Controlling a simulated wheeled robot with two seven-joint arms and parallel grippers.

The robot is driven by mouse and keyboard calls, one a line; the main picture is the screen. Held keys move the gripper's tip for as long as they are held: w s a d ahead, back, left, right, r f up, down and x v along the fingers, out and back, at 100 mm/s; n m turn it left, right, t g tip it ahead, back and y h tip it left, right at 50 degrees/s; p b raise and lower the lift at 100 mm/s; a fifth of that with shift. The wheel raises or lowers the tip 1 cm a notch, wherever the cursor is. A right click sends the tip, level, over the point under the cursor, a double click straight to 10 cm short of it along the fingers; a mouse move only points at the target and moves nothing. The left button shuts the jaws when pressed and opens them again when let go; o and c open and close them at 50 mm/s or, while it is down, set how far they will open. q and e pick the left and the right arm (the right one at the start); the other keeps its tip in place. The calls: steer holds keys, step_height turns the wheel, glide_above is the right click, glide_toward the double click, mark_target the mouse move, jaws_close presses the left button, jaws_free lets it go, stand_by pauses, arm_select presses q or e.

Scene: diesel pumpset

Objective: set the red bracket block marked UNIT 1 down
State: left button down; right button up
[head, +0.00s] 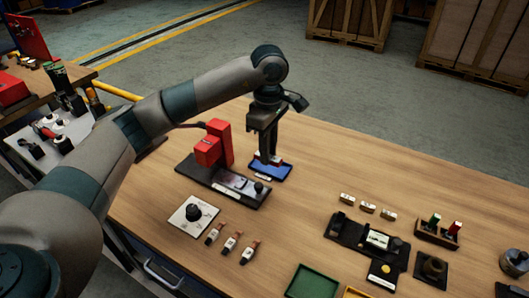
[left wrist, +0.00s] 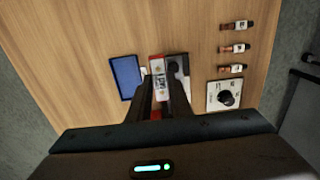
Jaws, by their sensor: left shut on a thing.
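My left gripper (head: 267,158) points down over the blue tray (head: 284,174) and is shut on the red bracket block (head: 259,156), which shows only in part behind the fingers. In the left wrist view the block (left wrist: 158,78) shows red ends and a white label between the fingers (left wrist: 162,98); its marking is too small to read. The blue tray (left wrist: 126,77) lies left of the block there. From these views I cannot tell whether the block touches the tray. My right gripper is not in view.
A red press on a black base (head: 232,188) stands just left of the tray. A white plate with a black knob (head: 193,215) and several small labelled parts (head: 231,241) lie nearer. A black fixture (head: 350,232) and green tray (head: 312,283) are to the right. Wood behind the tray is clear.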

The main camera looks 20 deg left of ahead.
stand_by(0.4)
arm_select(q)
steer(key=shift+s+d+f+m, duration=0.15)
steer(key=shift+s+d+m, duration=0.15)
steer(key=shift+s+m, duration=0.4)
steer(key=s+d+f+m, duration=0.1)
steer(key=s+d+m, duration=0.1)
steer(key=s+m, duration=0.5)
steer(key=s+d+f+m, duration=0.1)
steer(key=s+d+m, duration=0.1)
steer(key=s+m, duration=0.4)
steer(key=shift+s+f+m, duration=0.25)
steer(key=shift+s+m, duration=0.1)
steer(key=shift+m, duration=1.05)
